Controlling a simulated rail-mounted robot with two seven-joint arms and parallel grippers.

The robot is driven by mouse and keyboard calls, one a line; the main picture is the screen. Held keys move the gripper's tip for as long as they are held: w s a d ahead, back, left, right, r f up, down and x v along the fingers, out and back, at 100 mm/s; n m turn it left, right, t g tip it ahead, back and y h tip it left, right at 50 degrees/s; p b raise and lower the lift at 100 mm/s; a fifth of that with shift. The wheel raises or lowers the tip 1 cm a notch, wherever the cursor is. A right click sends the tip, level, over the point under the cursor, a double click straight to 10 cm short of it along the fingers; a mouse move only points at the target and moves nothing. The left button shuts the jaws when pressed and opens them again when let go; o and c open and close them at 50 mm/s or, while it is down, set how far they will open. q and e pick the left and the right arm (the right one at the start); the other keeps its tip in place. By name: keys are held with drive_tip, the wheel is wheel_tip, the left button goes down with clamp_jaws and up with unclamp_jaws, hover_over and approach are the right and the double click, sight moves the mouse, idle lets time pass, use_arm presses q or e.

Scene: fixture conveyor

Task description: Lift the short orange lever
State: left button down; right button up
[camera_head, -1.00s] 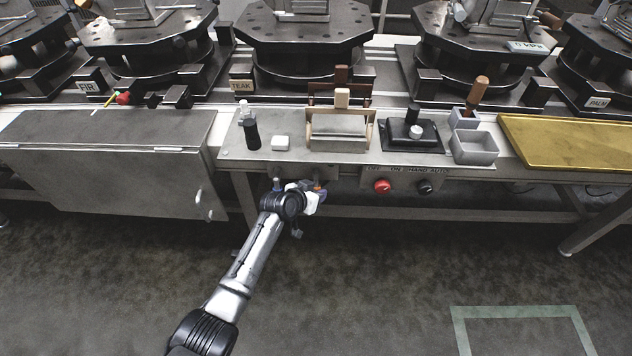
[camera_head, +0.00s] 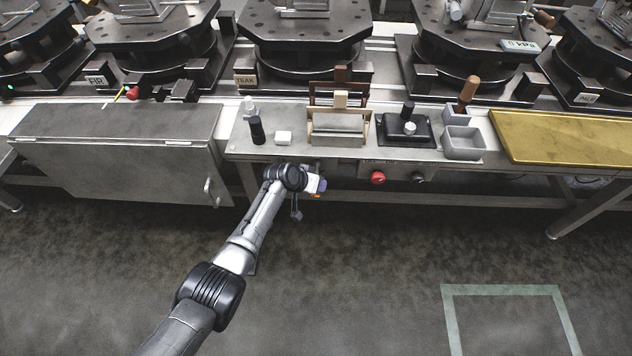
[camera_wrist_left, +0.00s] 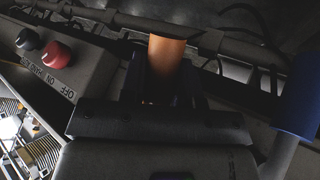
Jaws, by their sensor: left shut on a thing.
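The orange lever (camera_wrist_left: 167,52) shows as a short, rounded orange handle in the left wrist view. A small orange bit of it (camera_head: 315,196) shows just below my left gripper in the head view, under the front edge of the bench. My left gripper (camera_head: 319,186) is shut on the orange lever. The lever's lower part is hidden between the dark fingers (camera_wrist_left: 165,85). A thicker blue handle (camera_wrist_left: 298,95) stands to the right in the wrist view, apart from the fingers. My right gripper is not in view.
A panel with a red knob (camera_head: 378,178) and a black knob (camera_head: 418,178) lies right of my gripper. A grey cabinet (camera_head: 120,170) stands to the left. The bench top (camera_head: 262,153) is above, holding small fixtures. The floor in front is clear.

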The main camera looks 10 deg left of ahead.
use_arm(q)
drive_tip(key=c, duration=1.1)
unclamp_jaws()
drive_tip(key=shift+a+r, duration=0.1)
drive_tip(key=shift+r, duration=0.15)
drive_tip(key=p+v, duration=0.8)
drive_tip(key=v, duration=0.5)
drive_tip(key=shift+s+a, duration=0.1)
drive_tip(key=shift+s, duration=0.1)
